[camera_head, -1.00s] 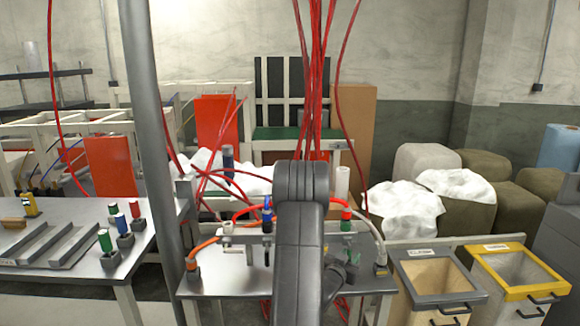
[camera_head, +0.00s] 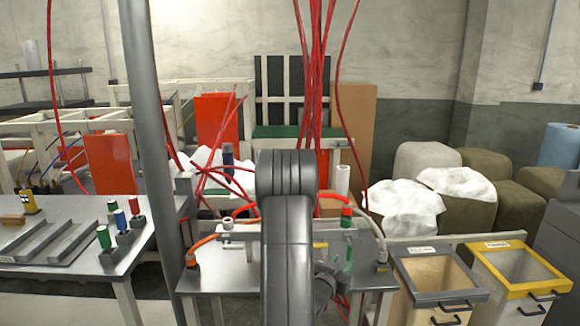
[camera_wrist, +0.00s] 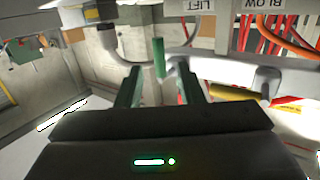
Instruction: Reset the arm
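My gripper (camera_wrist: 160,74) shows in the wrist view with its two dark green fingers spread apart. A green cylinder (camera_wrist: 158,57) shows beyond the fingertips, in line with the gap; the fingers do not close on it. My grey arm (camera_head: 287,230) rises in front of the middle metal table (camera_head: 215,308) in the head view. It hides part of the hose fixture on that table, and I cannot clearly make out the gripper there.
Red hoses (camera_head: 318,80) hang above the middle table. A grey post (camera_head: 150,130) stands left of it. The left table (camera_head: 60,262) holds green, blue and red cylinders. Two bins, grey-rimmed (camera_head: 440,298) and yellow-rimmed (camera_head: 525,290), stand at right. The wrist view shows upside-down LIFT and BLOW labels.

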